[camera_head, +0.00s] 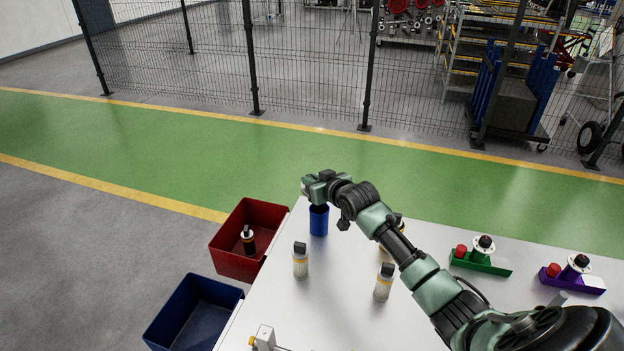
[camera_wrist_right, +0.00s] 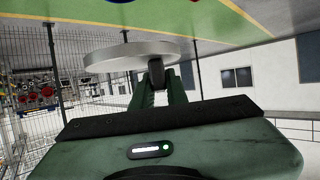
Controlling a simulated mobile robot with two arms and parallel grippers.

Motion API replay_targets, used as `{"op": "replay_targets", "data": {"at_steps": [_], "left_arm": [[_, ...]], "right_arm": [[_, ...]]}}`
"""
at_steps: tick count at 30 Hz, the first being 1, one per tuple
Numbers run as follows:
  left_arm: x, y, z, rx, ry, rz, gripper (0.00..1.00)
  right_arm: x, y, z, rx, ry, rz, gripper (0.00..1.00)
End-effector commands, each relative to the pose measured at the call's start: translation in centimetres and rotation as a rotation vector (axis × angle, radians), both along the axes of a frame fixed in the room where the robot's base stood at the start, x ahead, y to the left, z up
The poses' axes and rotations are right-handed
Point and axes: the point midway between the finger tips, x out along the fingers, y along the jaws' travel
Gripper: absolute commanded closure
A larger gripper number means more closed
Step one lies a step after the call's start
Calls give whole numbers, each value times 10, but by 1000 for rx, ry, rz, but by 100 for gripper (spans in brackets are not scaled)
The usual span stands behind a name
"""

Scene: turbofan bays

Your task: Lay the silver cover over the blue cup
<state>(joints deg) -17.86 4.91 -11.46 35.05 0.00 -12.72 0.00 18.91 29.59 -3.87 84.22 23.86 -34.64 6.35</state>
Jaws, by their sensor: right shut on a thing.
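The blue cup (camera_head: 319,222) stands upright on the white table near its far left corner. My right gripper (camera_head: 312,186) is above the cup in the head view, reaching in from the right. The cover is hard to make out in the head view. Whether it touches the cup cannot be told. My left gripper is not in view.
On the white table (camera_head: 270,300), bottles (camera_head: 300,262) (camera_head: 384,283) stand near the cup, with another partly behind my arm. A red bin (camera_head: 226,262) and a blue bin (camera_head: 180,316) sit beside the left edge. Green (camera_head: 482,263) and purple (camera_head: 580,284) holders are at right.

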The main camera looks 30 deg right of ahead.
Motion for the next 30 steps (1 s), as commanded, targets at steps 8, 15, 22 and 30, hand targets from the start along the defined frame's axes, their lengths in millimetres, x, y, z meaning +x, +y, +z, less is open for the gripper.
{"op": "replay_targets", "data": {"at_steps": [8,15,22,30], "left_arm": [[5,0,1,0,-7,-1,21],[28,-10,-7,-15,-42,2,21],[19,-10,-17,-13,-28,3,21],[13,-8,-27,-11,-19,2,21]], "right_arm": [[-1,0,-6,0,-3,0,100],[-1,0,-23,-1,-3,0,100],[-1,0,-39,-1,-2,0,100],[-1,0,-57,-1,-3,0,100]]}}
